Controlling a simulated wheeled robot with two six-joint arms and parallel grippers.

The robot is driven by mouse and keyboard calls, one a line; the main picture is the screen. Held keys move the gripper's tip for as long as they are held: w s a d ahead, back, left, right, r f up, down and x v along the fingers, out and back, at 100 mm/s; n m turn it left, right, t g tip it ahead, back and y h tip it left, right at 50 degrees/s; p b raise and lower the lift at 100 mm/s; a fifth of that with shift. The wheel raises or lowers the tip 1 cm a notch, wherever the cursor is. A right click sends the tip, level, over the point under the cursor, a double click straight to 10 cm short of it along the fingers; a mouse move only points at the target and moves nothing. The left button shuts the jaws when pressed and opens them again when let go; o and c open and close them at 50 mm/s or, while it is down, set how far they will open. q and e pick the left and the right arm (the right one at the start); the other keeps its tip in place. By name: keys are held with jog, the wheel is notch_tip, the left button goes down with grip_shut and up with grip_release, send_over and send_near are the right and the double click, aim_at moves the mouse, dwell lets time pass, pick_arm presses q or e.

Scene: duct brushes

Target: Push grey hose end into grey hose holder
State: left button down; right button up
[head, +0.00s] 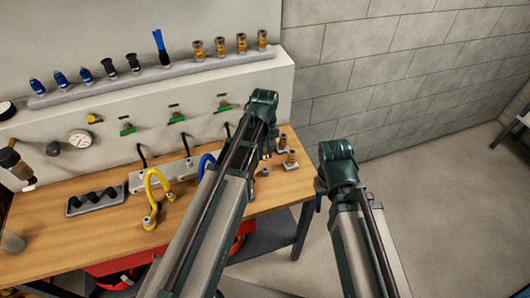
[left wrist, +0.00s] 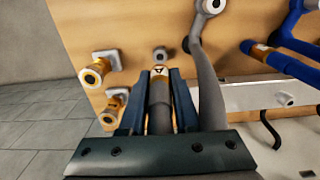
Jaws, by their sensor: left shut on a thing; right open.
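In the left wrist view, my left gripper (left wrist: 157,75) is shut on the grey hose end (left wrist: 159,95). An orange-brown band with a dark triangle shows near its tip. The grey hose (left wrist: 208,80) runs beside the right finger to a grey fitting (left wrist: 211,5) at the top. A small round grey fitting (left wrist: 160,53), possibly the grey hose holder, shows just beyond the held tip; I cannot tell whether they touch. In the head view, my left gripper (head: 267,152) is low over the bench's right end, mostly hidden by its arm. My right gripper (head: 320,194) is open beyond the bench's right edge.
Two brass fittings (left wrist: 95,73) (left wrist: 115,103) stand left of the held end. A blue hose (left wrist: 285,55) and a grey block (left wrist: 285,98) are on the right. A yellow hose (head: 152,195) and a black-peg tray (head: 97,201) are on the bench (head: 115,228). Open floor lies right.

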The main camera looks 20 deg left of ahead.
aim_at(265, 144)
pick_arm(q)
jog(key=shift+f+b, duration=2.4)
jog(key=shift+f, duration=0.2)
jog(key=shift+f+b, duration=0.5)
jog(key=c, duration=0.5)
grip_release()
jog(key=shift+c, duration=0.2)
jog(key=shift+r, duration=0.15)
notch_tip(265, 144, up, 14)
jog(key=p, duration=1.4)
jog(key=shift+f, duration=0.2)
